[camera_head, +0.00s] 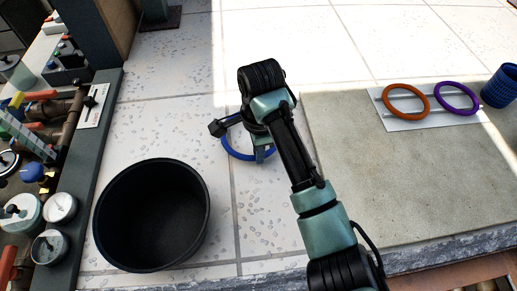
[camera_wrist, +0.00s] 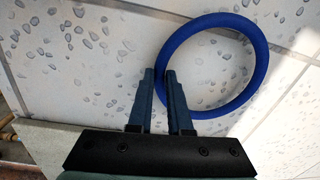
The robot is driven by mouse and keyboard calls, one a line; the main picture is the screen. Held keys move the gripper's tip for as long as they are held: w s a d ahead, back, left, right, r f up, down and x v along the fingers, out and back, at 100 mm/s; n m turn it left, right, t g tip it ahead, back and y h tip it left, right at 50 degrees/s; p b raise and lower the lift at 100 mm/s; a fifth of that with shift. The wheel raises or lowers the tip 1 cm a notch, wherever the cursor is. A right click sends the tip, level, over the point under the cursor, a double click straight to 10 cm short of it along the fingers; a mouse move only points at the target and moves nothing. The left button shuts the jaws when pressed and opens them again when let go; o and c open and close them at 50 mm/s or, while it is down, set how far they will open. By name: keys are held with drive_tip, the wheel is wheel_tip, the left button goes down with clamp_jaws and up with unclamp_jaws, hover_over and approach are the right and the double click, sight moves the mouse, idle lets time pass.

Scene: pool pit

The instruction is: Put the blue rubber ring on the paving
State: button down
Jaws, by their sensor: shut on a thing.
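The blue rubber ring (camera_head: 232,150) shows partly behind my arm in the head view, over or on the pale paving (camera_head: 180,123). In the wrist view the blue ring (camera_wrist: 262,60) is seen nearly whole, with the speckled paving (camera_wrist: 85,60) behind it. My gripper (camera_head: 262,153) is shut on one side of the ring's rim; its fingertips also show in the wrist view (camera_wrist: 160,74). The ring looks close to the paving, but I cannot tell whether it touches. My wrist hides part of the ring in the head view.
A black bucket (camera_head: 150,255) stands in front, left of my arm. An orange ring (camera_head: 387,101) and a purple ring (camera_head: 437,98) lie on a white rack (camera_head: 400,124) at right, beside a blue basket (camera_head: 497,88). Gauges and pipes (camera_head: 60,207) line the left. Paving behind is clear.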

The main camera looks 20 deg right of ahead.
drive_tip(key=shift+f, duration=0.75)
drive_tip(key=c, duration=0.8)
unclamp_jaws()
drive_tip(key=shift+o, duration=0.2)
drive_tip(key=shift+r+b, duration=0.3)
drive_tip(key=shift+r, duration=0.3)
wheel_tip(320, 180, up, 12)
drive_tip(key=p, duration=0.5)
drive_tip(key=shift+s, duration=0.35)
drive_tip(key=shift+f, duration=0.15)
